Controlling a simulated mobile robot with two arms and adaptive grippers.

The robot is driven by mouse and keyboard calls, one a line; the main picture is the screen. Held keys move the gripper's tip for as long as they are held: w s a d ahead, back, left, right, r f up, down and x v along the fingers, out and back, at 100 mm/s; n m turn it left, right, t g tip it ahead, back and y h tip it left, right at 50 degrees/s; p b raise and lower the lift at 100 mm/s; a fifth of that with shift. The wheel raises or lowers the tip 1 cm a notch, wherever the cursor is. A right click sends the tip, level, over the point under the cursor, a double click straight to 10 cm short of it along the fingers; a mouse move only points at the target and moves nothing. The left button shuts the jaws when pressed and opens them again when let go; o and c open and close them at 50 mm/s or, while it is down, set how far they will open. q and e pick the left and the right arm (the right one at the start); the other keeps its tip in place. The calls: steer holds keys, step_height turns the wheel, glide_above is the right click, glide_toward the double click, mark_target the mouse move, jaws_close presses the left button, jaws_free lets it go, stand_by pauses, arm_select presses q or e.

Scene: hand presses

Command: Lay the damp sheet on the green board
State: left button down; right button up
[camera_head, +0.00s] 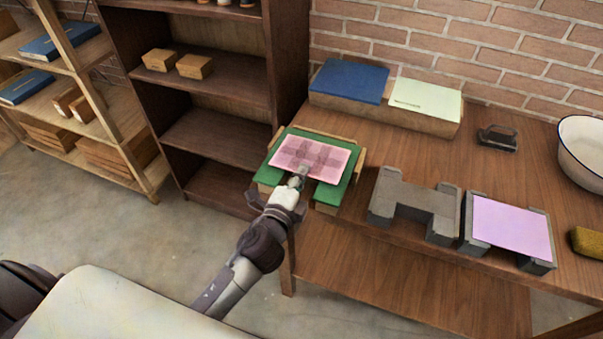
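A pink sheet with darker patches (325,152), which looks like the damp sheet, lies flat over the green board (278,160). Green shows around the sheet, and the board has a notch in its near side. I cannot tell whether the sheet rests fully on the board. My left gripper (300,175) reaches in from the near side at this notch, its fingertips at the sheet's near edge. The fingers look close together, but their grip on the sheet is too small to make out. My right gripper is not in view.
Right of the board stand a grey notched block (415,208) and a grey stand with a lilac sheet (512,226). Behind are a blue pad (349,80) and a pale green pad (427,97) on a wooden block. A white basin (582,150) is far right.

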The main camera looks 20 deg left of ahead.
arm_select(q)
steer(key=shift+s+f, duration=0.15)
steer(key=shift+f, duration=0.55)
steer(key=c, duration=1.3)
jaws_free()
steer(key=shift+f, duration=0.1)
steer(key=shift+o, duration=0.3)
steer(key=shift+w+r, duration=0.2)
steer(key=shift+w, duration=0.05)
steer(key=shift+o, duration=1.2)
steer(key=shift+r, duration=0.1)
steer(key=s, duration=0.6)
steer(key=shift+s+a+b, duration=0.15)
steer(key=shift+s+b, duration=0.1)
steer(key=shift+b, duration=0.15)
steer(key=shift+a, duration=0.1)
